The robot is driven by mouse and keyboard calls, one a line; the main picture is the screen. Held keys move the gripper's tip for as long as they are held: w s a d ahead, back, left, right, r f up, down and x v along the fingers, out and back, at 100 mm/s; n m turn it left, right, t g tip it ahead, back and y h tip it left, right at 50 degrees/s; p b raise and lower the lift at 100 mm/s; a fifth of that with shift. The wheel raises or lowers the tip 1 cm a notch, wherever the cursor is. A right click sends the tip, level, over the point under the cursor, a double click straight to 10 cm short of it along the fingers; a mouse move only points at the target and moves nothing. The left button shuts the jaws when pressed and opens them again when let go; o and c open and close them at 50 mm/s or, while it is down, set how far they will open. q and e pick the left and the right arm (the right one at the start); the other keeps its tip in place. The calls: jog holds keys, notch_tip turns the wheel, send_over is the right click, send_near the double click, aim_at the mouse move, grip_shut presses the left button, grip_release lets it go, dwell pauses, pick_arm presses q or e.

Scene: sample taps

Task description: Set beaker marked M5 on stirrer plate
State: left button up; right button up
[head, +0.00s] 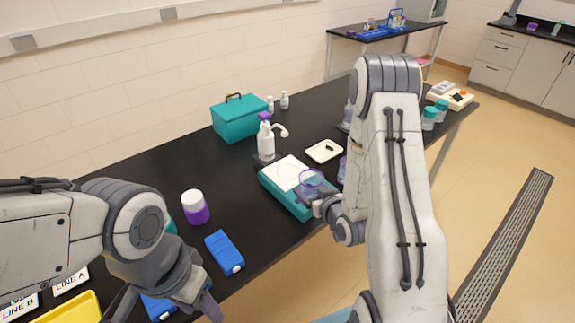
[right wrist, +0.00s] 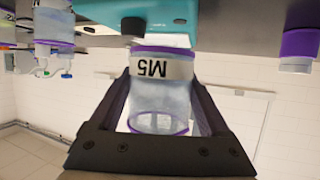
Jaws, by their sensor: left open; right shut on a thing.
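The beaker marked M5 (right wrist: 162,90) is clear with purple bands and a white label, which reads upside down in the right wrist view. My right gripper (head: 322,195) is shut on it; its two fingers also show around the beaker in the right wrist view (right wrist: 160,118). In the head view the beaker (head: 312,180) overlaps the right front part of the stirrer plate (head: 272,188), a teal unit with a white top. I cannot tell whether it touches the plate. The teal unit (right wrist: 180,12) also shows in the right wrist view. My left gripper (head: 207,300) is open, low at the front left.
A white dispenser bottle with a spout (head: 266,142) stands just behind the stirrer plate. A white tray (head: 324,151) lies to its right. A purple-and-white jar (head: 195,207) and a blue box (head: 224,252) are to the left. A teal case (head: 240,119) stands behind.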

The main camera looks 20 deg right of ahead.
aim_at(306, 181)
pick_arm(q)
notch_tip(306, 181, down, 5)
jog(key=b, duration=0.4)
pick_arm(e)
jog(key=x, duration=0.2)
jog(key=shift+w+r, duration=0.1)
jog(key=shift+w, duration=0.25)
jog(key=shift+w+a+r+p, duration=0.1)
jog(key=shift+w+r+p, duration=0.25)
jog(key=shift+w+p, duration=0.4)
jog(key=w+p, duration=0.1)
jog(key=w, duration=0.5)
jog(key=w+p, duration=0.2)
jog(key=w, duration=0.5)
jog(key=shift+a+f, duration=0.1)
jog(key=shift+a, duration=0.1)
jog(key=shift+w+f+p, duration=0.15)
jog(key=shift+f+p, duration=0.3)
jog(key=shift+p, duration=0.1)
notch_tip(306, 181, down, 2)
jog(key=shift+f+p, duration=0.25)
jog(key=shift+p, duration=0.25)
pick_arm(q)
notch_tip(306, 181, up, 6)
jog(key=shift+r, duration=0.2)
pick_arm(e)
jog(key=shift+f, duration=0.1)
